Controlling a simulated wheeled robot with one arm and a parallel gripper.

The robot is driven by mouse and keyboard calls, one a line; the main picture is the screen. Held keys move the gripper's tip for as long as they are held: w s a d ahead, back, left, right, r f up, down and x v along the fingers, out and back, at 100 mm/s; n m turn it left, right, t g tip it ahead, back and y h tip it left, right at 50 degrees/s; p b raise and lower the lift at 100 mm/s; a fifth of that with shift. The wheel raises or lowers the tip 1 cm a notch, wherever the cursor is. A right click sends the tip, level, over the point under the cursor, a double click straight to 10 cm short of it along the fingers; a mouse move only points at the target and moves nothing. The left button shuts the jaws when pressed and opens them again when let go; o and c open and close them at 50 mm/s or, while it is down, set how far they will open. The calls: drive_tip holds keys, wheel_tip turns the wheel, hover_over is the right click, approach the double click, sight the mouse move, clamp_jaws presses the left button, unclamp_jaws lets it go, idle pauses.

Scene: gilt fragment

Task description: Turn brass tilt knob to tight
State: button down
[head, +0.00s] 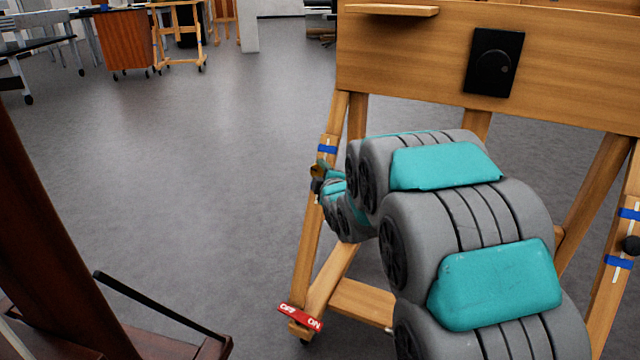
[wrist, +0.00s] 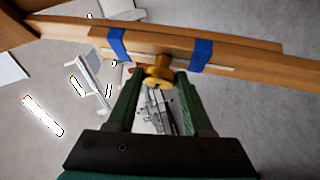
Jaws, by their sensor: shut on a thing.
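The brass tilt knob (wrist: 157,72) sits on a wooden leg of the easel, between two blue tape marks (wrist: 118,43) and (wrist: 201,54) beside a pale strip. My gripper (wrist: 159,79) has its dark green fingers on either side of the knob, shut on it. In the head view the knob (head: 317,170) is a small gold spot on the easel's left leg (head: 311,225), just below a blue tape mark (head: 327,149). My grey and teal arm hides most of the gripper there. How far the knob is turned cannot be told.
The easel's board (head: 410,50) carries a black plate with a dial (head: 494,62). A black knob (head: 630,245) is on the right leg. A red tag (head: 300,317) lies at the left foot. Dark wooden furniture (head: 50,230) stands at the near left. The grey floor between is clear.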

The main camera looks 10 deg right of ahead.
drive_tip(key=m, duration=0.1)
drive_tip(key=m+t+h, duration=0.2)
drive_tip(key=m, duration=0.1)
drive_tip(key=shift+a+f+b, duration=0.25)
drive_tip(key=shift+f+b, duration=0.1)
drive_tip(key=shift+b, duration=0.05)
drive_tip(key=m+t+h, duration=0.1)
drive_tip(key=m+h, duration=0.2)
drive_tip(key=m, duration=0.1)
drive_tip(key=shift+a+m+h, duration=0.1)
drive_tip(key=shift+m+h, duration=0.2)
drive_tip(key=shift+m, duration=0.1)
drive_tip(key=m+h, duration=0.1)
drive_tip(key=m, duration=0.1)
drive_tip(key=m+h+p, duration=0.1)
drive_tip(key=m+h, duration=0.1)
drive_tip(key=m, duration=0.1)
drive_tip(key=shift+w+a+p, duration=0.1)
drive_tip(key=shift+a+p, duration=0.1)
drive_tip(key=shift+p, duration=0.1)
drive_tip(key=shift+w+f+m+g+h+p, duration=0.1)
drive_tip(key=shift+m+g+h+p, duration=0.8)
drive_tip(key=shift+m+h, duration=1.8)
drive_tip(key=shift+m+g, duration=0.3)
drive_tip(key=shift+m, duration=0.3)
drive_tip(key=shift+c, duration=1.5)
unclamp_jaws()
drive_tip(key=v, duration=0.8)
